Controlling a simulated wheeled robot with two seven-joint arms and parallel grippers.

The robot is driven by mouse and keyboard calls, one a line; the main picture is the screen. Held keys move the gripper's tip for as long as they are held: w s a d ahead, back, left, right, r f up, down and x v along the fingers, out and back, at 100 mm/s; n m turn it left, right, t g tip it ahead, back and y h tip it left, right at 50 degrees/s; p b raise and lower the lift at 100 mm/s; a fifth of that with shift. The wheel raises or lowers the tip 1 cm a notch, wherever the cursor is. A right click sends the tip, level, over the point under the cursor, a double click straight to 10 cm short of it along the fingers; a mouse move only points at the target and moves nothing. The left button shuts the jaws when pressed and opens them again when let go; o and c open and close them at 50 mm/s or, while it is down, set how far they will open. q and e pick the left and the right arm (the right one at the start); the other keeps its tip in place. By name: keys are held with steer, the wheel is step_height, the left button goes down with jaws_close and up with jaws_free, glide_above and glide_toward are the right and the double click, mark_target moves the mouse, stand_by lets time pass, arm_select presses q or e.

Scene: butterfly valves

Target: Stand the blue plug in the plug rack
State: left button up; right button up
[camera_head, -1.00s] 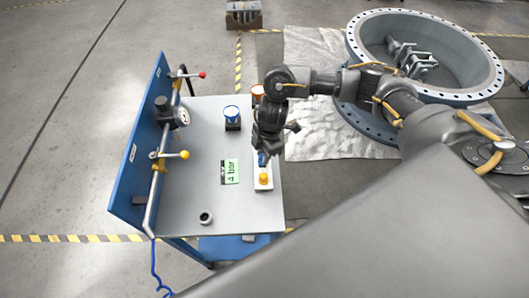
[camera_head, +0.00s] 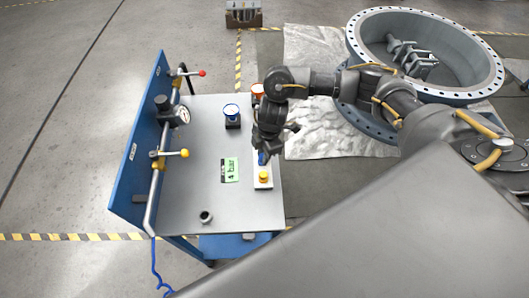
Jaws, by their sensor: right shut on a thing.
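The blue plug (camera_head: 262,158) is at the jaws of my right gripper (camera_head: 264,150), which is shut on it. The plug is upright over the far part of the white plug rack (camera_head: 263,185). I cannot tell whether its lower end is inside the rack or just above it. A yellow plug (camera_head: 264,176) stands in the near part of the rack. My left gripper is not in view.
The grey bench top (camera_head: 190,205) carries a blue-rimmed gauge (camera_head: 232,113), an orange-topped item (camera_head: 258,91), a green "4 bar" card (camera_head: 231,170) and a small dark ring (camera_head: 206,217). A blue panel (camera_head: 138,150) with yellow (camera_head: 184,153) and red (camera_head: 202,73) valve handles borders the left.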

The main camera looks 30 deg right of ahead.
mark_target(261, 156)
steer(key=shift+f, duration=0.25)
stand_by(0.5)
steer(key=o, duration=1)
steer(key=shift+o, duration=0.5)
steer(key=o, duration=0.4)
steer(key=shift+r, duration=0.1)
step_height(261, 156, up, 5)
steer(key=p, duration=0.5)
steer(key=shift+r, duration=1.15)
